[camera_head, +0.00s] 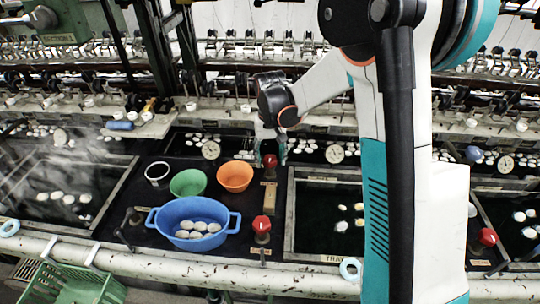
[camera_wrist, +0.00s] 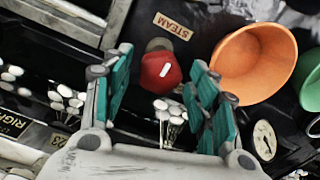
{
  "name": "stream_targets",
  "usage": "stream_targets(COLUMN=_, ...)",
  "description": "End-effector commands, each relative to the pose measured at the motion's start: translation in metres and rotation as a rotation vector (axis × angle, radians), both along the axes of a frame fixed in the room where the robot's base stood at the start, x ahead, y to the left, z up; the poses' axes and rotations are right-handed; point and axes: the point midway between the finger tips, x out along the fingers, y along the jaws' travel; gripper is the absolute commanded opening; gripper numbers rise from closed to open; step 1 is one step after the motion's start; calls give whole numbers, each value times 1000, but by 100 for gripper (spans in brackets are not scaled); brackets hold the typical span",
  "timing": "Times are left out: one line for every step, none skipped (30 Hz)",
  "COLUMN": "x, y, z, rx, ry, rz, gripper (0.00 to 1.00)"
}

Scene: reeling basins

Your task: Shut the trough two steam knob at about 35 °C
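A red steam knob (camera_wrist: 158,75) with a white pointer mark sits beside a STEAM label (camera_wrist: 173,25) in the wrist view. The red knob also shows in the head view (camera_head: 270,161), at the back of the dark panel between troughs. My gripper (camera_wrist: 160,60) is open, its teal fingers to either side of the knob with visible gaps. In the head view my gripper (camera_head: 270,148) is just above and behind it. A round dial (camera_wrist: 264,139) shows in the wrist view; its reading is too small to tell. A trough label (camera_head: 341,254) is only partly legible.
An orange bowl (camera_head: 235,177), a green bowl (camera_head: 188,183) and a blue basin (camera_head: 193,224) with white cocoons stand left of the knob. Another red knob (camera_head: 262,225) is in front, and one (camera_head: 487,237) at right. Steam rises over the left trough (camera_head: 30,232).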

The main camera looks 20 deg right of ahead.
Motion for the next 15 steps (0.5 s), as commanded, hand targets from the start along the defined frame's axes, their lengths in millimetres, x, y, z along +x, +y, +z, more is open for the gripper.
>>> stream_targets(x=0, y=0, z=0, rx=0, ry=0, rz=0, gripper=57)
stream_targets(x=0, y=0, z=0, rx=0, ry=0, rz=0, gripper=57)
stream_targets(x=0, y=0, z=0, rx=0, ry=0, rz=0, gripper=57)
stream_targets(x=0, y=0, z=0, rx=0, ry=0, rz=0, gripper=57)
stream_targets(x=0, y=0, z=0, rx=0, ry=0, rz=1, gripper=57)
stream_targets(x=0, y=0, z=0, rx=0, ry=0, rz=1, gripper=57)
stream_targets(x=0, y=0, z=0, rx=0, ry=0, rz=1, gripper=57)
stream_targets(x=0, y=0, z=0, rx=0, ry=0, rz=1, gripper=57)
stream_targets(x=0, y=0, z=1, rx=0, ry=0, rz=1, gripper=57)
stream_targets(x=0, y=0, z=3, rx=0, ry=0, rz=1, gripper=57)
stream_targets(x=0, y=0, z=5, rx=0, ry=0, rz=1, gripper=57)
stream_targets(x=0, y=0, z=8, rx=0, ry=0, rz=1, gripper=57)
stream_targets(x=0, y=0, z=12, rx=0, ry=0, rz=1, gripper=57)
stream_targets(x=0, y=0, z=16, rx=0, ry=0, rz=1, gripper=57)
stream_targets(x=0, y=0, z=23, rx=0, ry=0, rz=1, gripper=57)
